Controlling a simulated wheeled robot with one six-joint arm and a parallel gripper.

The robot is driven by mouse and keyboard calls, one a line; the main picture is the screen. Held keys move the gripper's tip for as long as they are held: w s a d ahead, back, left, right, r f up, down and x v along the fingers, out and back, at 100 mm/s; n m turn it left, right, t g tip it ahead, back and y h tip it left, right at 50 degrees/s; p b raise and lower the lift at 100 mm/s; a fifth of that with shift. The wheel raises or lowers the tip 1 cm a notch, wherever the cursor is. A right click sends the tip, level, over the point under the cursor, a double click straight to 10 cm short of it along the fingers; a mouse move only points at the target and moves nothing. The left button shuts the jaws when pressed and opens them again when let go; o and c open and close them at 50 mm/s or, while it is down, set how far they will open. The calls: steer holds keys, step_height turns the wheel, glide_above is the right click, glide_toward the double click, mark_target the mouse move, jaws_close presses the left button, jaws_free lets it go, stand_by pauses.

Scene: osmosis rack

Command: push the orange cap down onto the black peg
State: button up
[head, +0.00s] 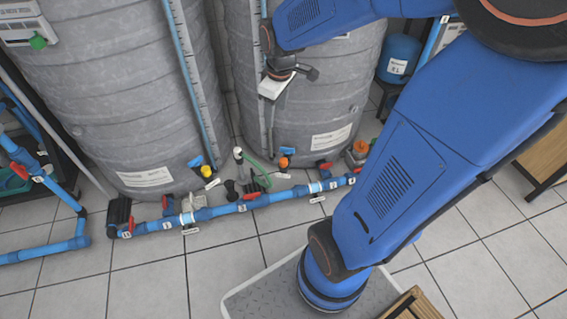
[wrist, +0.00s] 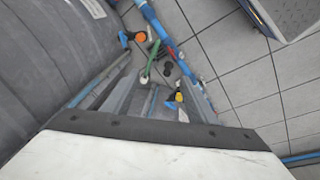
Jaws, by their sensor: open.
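My gripper (head: 271,97) hangs well above the floor before the right tank. Its grey fingers (wrist: 158,102) are apart and hold nothing visible.
Two large grey tanks (head: 110,90) stand behind the fittings. A blue pipe (head: 250,203) with red valves runs low across the front. A yellow-topped fitting (head: 206,170), a green hose (head: 258,170) and another orange-topped fitting (head: 361,147) are nearby.

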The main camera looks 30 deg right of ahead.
steer(key=w+d+f+n+g, duration=0.1)
steer(key=w+d+f+n, duration=0.2)
steer(key=f, duration=0.8)
steer(key=w+d+f+n+g, duration=0.1)
steer(key=w+d+f+n, duration=0.2)
steer(key=w+d+f, duration=0.4)
step_height(320, 180, down, 4)
steer(key=w, duration=0.2)
steer(key=shift+w+d+f+n, duration=0.2)
steer(key=shift+w+n, duration=0.1)
steer(key=shift+w, duration=0.1)
glide_above(283, 160)
steer(key=f, duration=1.2)
steer(key=shift+w+d+f, duration=0.1)
steer(key=shift+w+d, duration=0.05)
steer(key=shift+w, duration=0.15)
steer(key=shift+s+f, duration=0.15)
steer(key=shift+f, duration=1.15)
steer(key=shift+s+f, duration=0.15)
steer(key=shift+f, duration=1.15)
